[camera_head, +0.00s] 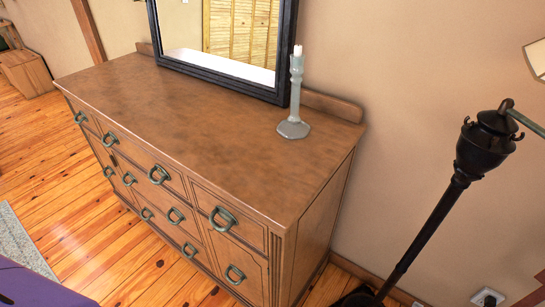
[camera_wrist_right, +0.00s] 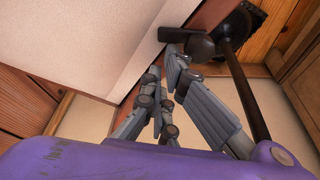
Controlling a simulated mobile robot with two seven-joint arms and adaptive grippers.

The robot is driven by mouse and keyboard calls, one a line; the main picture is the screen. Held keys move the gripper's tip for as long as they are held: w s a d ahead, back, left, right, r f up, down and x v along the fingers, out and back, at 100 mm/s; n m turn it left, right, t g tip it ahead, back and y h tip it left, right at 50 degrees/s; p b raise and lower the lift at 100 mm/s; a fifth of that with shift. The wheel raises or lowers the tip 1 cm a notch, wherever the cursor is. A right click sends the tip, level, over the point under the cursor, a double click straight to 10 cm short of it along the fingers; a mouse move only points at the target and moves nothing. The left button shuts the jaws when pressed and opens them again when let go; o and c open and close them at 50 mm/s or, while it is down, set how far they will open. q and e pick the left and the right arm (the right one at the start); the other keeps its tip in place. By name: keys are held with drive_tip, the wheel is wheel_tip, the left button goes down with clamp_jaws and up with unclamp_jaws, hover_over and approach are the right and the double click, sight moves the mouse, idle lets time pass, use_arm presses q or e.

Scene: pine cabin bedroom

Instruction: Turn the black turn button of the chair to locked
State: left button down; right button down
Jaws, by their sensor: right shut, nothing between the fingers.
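I cannot make out the chair or its black turn button with certainty in either view. In the right wrist view my right gripper (camera_wrist_right: 164,68) shows its grey jointed fingers, shut and empty. A dark part with a short bar (camera_wrist_right: 174,34) lies just beyond the fingertips in that view. It stands by a dark pole, and I cannot tell what it belongs to or whether the fingers touch it. My left gripper is in neither view.
A brown dresser (camera_head: 180,110) with ring handles stands against the wall, bearing a black-framed mirror (camera_head: 287,50) and a grey candlestick (camera_head: 294,127). A black floor lamp (camera_head: 484,148) stands at its right.

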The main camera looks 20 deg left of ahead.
drive_tip(key=shift+s+d+m+g+h+p, duration=0.2)
drive_tip(key=shift+s+m+p, duration=0.15)
drive_tip(key=shift+m, duration=0.4)
drive_tip(key=shift+s+d+m+g+h+p, duration=0.1)
drive_tip(key=shift+s+m+h+p, duration=0.2)
drive_tip(key=shift+m, duration=0.45)
drive_tip(key=shift+s, duration=0.25)
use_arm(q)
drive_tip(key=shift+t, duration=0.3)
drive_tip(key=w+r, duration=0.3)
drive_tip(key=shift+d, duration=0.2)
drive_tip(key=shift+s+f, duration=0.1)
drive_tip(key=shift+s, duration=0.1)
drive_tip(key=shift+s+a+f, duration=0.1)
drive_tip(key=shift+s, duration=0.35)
